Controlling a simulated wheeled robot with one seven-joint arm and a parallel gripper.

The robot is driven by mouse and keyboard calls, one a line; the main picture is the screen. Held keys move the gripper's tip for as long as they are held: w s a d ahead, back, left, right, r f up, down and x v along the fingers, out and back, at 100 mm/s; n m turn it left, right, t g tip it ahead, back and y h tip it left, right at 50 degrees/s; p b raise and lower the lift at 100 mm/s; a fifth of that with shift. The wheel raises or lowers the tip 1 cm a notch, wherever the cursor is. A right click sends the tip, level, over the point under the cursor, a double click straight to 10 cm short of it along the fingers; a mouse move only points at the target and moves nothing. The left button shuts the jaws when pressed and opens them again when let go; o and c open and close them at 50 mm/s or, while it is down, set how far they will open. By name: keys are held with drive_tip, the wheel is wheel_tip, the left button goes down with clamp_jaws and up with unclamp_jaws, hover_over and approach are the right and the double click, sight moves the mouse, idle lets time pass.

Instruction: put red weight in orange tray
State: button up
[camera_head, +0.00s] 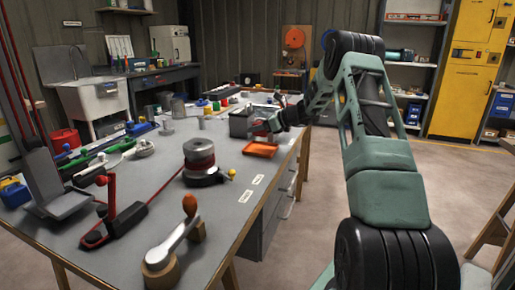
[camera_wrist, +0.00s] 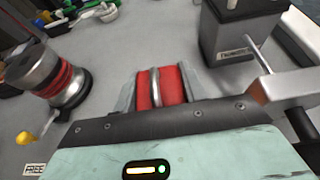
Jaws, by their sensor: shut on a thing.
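The red weight (camera_wrist: 145,91), with a metal band around its middle, is between the two fingers of my gripper (camera_wrist: 160,84) in the wrist view. The gripper is shut on it. In the head view my gripper (camera_head: 265,126) is over the workbench near its right edge, behind and slightly above the orange tray. The weight is small there and partly hidden by the gripper. The orange tray (camera_head: 260,149) lies on the bench and looks empty. It does not show in the wrist view.
A dark grey box (camera_head: 239,124) stands just left of my gripper; it also shows in the wrist view (camera_wrist: 225,43). A winch-like drum (camera_head: 199,160) with a red band stands left of the tray. Many tools and pots crowd the bench. Bare bench lies in front of the tray.

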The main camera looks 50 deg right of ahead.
sight(257, 149)
drive_tip(key=shift+f, duration=3.05)
drive_tip(key=shift+f+b, duration=0.15)
drive_tip(key=shift+b, duration=0.15)
drive_tip(key=o, duration=1.4)
drive_tip(key=v, duration=1.2)
drive_tip(key=shift+p, duration=0.3)
drive_tip(key=shift+d, duration=0.1)
